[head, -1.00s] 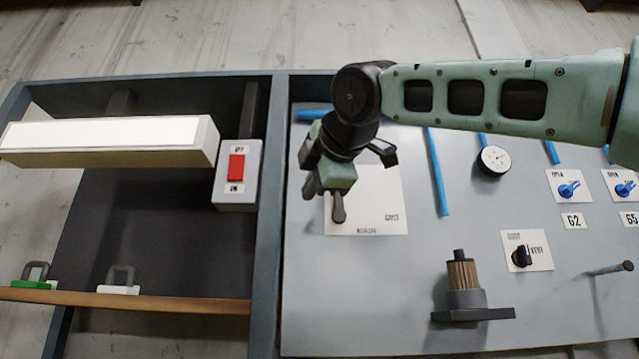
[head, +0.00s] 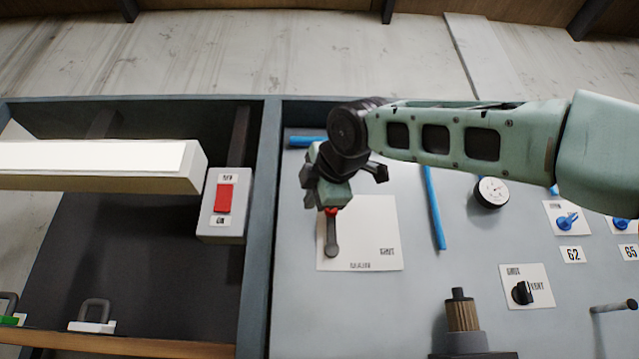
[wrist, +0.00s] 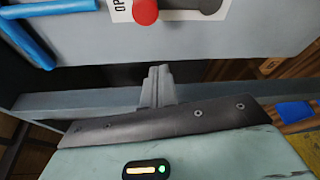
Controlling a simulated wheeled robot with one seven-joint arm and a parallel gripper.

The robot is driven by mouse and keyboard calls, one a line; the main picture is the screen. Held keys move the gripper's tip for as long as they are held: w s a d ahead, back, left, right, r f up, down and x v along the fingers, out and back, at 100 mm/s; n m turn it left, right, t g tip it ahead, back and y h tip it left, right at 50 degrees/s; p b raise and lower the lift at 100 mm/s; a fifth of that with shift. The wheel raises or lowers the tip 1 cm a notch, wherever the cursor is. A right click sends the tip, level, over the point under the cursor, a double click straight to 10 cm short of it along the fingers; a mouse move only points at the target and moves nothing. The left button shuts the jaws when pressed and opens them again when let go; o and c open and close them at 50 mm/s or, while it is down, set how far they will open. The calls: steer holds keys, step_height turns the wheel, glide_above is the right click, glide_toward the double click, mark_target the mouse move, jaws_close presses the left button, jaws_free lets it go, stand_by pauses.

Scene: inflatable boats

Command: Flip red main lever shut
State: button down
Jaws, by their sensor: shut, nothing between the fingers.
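The main lever (head: 332,238) is a grey handle with a red knob (head: 331,211) on a white plate (head: 372,225) marked MAIN below and SHUT at the right. The lever points up the plate, away from the SHUT mark. In the wrist view the red knob (wrist: 145,10) shows at the top edge, by letters "OP". My gripper (wrist: 158,85) is shut and empty, its fingers together, apart from the knob in that view. In the head view my gripper body (head: 328,190) is just above the knob and hides its fingertips and the plate's top left.
A blue pipe (head: 434,205) and a gauge (head: 491,192) are right of the plate. A black knob (head: 522,292) and a brown filter (head: 462,316) are lower right. Left of the panel frame is a box with a red switch (head: 224,198).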

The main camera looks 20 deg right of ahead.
mark_target(336, 214)
steer(key=w+d+p, duration=0.3)
steer(key=w, duration=0.1)
steer(key=shift+d+r+p, duration=0.25)
steer(key=shift+d+p, duration=0.05)
steer(key=shift+d, duration=0.1)
stand_by(0.4)
steer(key=d+m+b, duration=0.1)
steer(key=b, duration=0.1)
steer(key=d+m+t+b, duration=0.1)
steer(key=m+b, duration=0.1)
steer(key=b, duration=0.1)
steer(key=s+d+m+b, duration=0.1)
steer(key=m+b, duration=0.1)
steer(key=shift+s+d+f+t, duration=0.1)
steer(key=shift+d+f+t, duration=0.2)
steer(key=shift+f+t, duration=0.1)
steer(key=d+f+m+h+b, duration=0.1)
steer(key=d+m+b, duration=0.1)
steer(key=m+b, duration=0.2)
steer(key=s+d+f+m+t+h+b, duration=0.1)
steer(key=f+m+h+b, duration=0.1)
steer(key=m+b, duration=0.3)
steer(key=s+d+f+m+t+h+b, duration=0.1)
steer(key=d+f+m+b, duration=0.1)
steer(key=m+b, duration=0.3)
steer(key=shift+d+h+b, duration=0.35)
steer(key=shift+h+b, duration=0.05)
steer(key=shift+b, duration=0.75)
